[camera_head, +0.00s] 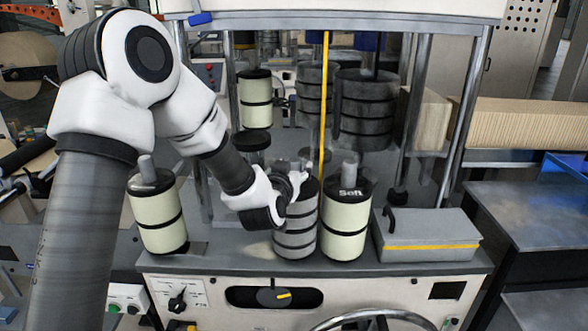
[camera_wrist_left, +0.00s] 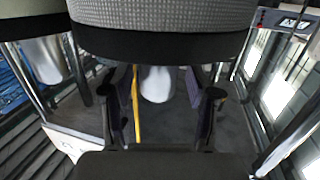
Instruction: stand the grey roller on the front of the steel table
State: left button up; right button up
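The grey roller (camera_head: 296,238), with dark bands, appears to stand upright on the steel table (camera_head: 225,262), between two cream rollers. In the left wrist view its grey body (camera_wrist_left: 160,17) fills the top, with its pale peg (camera_wrist_left: 157,85) below. My left gripper (camera_head: 303,178) is at the roller's top in the head view. In the left wrist view my left gripper (camera_wrist_left: 160,105) is open, with one finger on each side of the peg and visible gaps between. My right gripper is not in view.
One cream roller (camera_head: 346,215) stands close on the right of the grey roller, another (camera_head: 157,215) farther left. A grey lidded box (camera_head: 425,235) occupies the table's right. A yellow pole (camera_head: 324,100) rises behind. Dark rollers (camera_head: 365,110) hang at the back.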

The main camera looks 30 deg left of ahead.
pick_arm(q)
jog(key=shift+s+r, duration=0.1)
jog(key=shift+s+d, duration=0.15)
jog(key=b+v, duration=0.4)
jog(key=v, duration=0.7)
jog(key=s+d+f+m+g+h, duration=0.1)
jog(key=s+d+f+g, duration=0.15)
jog(key=f, duration=0.75)
jog(key=s+d+f+g+h, duration=0.1)
jog(key=s+f+g, duration=0.15)
jog(key=f, duration=0.75)
jog(key=s+d+f+m+g+h, duration=0.1)
jog(key=d+f+g, duration=0.15)
jog(key=f, duration=0.75)
jog(key=s+d+f+m+g+h, duration=0.1)
jog(key=s+f+g, duration=0.7)
jog(key=s+f, duration=0.9)
jog(key=s+d+h, duration=0.1)
jog(key=s+d, duration=0.1)
jog(key=s, duration=0.2)
jog(key=shift+d+f, duration=0.15)
jog(key=shift+f, duration=0.15)
